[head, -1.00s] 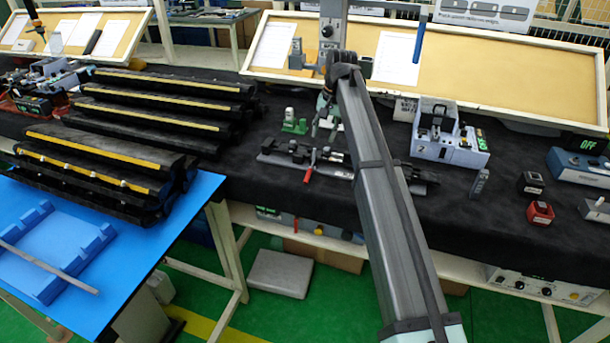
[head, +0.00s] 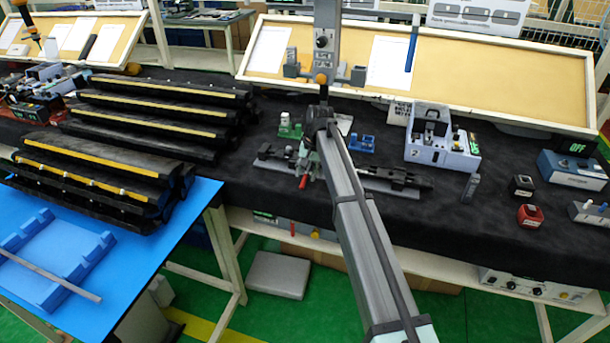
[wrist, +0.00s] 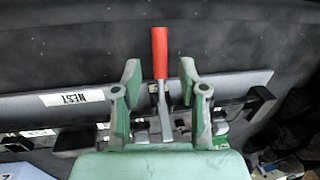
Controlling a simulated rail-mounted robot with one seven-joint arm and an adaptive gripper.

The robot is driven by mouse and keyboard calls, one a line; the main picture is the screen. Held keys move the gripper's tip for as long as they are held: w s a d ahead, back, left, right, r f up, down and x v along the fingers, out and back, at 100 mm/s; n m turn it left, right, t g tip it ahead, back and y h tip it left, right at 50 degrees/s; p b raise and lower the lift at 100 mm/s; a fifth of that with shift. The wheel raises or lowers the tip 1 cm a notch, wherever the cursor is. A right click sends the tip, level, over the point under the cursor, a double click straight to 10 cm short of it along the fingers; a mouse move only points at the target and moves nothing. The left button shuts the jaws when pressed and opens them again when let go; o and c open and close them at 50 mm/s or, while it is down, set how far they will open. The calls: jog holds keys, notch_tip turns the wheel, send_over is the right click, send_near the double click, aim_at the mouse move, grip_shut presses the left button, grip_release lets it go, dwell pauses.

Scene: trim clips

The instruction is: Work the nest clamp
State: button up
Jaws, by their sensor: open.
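The nest clamp shows in the wrist view as a metal lever with a red handle (wrist: 159,52). It stands on a long grey fixture plate (wrist: 240,82) with a label reading NEST. My gripper (wrist: 160,72) is open, with one green finger on each side of the lever in the picture. I see gaps on both sides, and cannot tell how deep the handle sits between the fingers. In the head view my gripper (head: 306,160) is over the left part of the fixture, and the red handle tip (head: 303,182) shows just below it. My arm hides the fixture's middle.
Behind the fixture stand a green block (head: 289,127) and a blue block (head: 361,144). A grey-blue clip device (head: 440,140) and a red-fronted button box (head: 530,215) are to the right. Black trim strips (head: 110,165) lie stacked at left.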

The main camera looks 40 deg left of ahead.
jog(key=shift+s+a+f, duration=0.1)
jog(key=shift+a+f, duration=0.05)
jog(key=shift+f, duration=0.5)
jog(key=shift+s+a+f, duration=0.1)
jog(key=shift+f, duration=0.55)
